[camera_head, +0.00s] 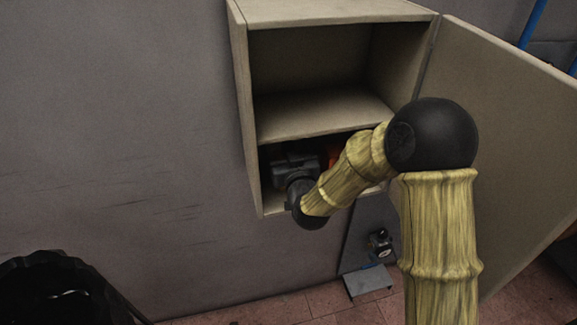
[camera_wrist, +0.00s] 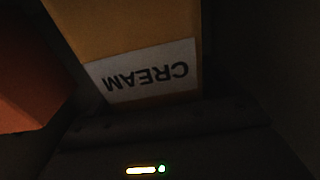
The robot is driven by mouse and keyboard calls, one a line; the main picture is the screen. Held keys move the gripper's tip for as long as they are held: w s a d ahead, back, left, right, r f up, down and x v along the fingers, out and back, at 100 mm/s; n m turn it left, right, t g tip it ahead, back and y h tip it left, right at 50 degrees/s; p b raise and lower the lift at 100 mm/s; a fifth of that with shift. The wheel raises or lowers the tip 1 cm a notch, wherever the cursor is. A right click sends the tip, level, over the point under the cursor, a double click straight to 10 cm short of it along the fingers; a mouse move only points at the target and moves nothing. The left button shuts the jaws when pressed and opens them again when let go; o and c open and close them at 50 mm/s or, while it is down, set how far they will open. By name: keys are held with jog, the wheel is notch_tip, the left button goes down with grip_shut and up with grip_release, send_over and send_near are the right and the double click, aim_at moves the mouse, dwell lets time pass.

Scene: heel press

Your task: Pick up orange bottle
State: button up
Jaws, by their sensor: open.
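My gripper (camera_head: 296,166) is inside the lower compartment of the wall cabinet (camera_head: 243,100). Its dark body shows, but its fingertips are hard to make out in the shadow. It is open. A bright orange thing (camera_head: 333,154) shows just behind and to the right of it, mostly hidden by my arm. In the wrist view, a plain orange surface (camera_wrist: 30,75) is at the left edge. A yellow-orange container (camera_wrist: 125,25) with a white label reading CREAM, upside down, is at the top centre. I cannot tell which of these is the orange bottle.
The cabinet door (camera_head: 510,130) stands open at the right. The shelf (camera_head: 325,112) above my gripper and the side walls leave little room. The upper compartment looks empty. A black bin (camera_head: 50,290) is at the lower left, and a small device (camera_head: 380,243) is below the cabinet.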

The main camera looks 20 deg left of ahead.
jog(key=shift+c, duration=0.4)
jog(key=c, duration=1.1)
jog(key=shift+r, duration=0.15)
jog(key=shift+r, duration=0.55)
jog(key=shift+r+b, duration=0.4)
jog(key=shift+r, duration=0.55)
jog(key=shift+b+v, duration=5.95)
jog(key=shift+v, duration=3.05)
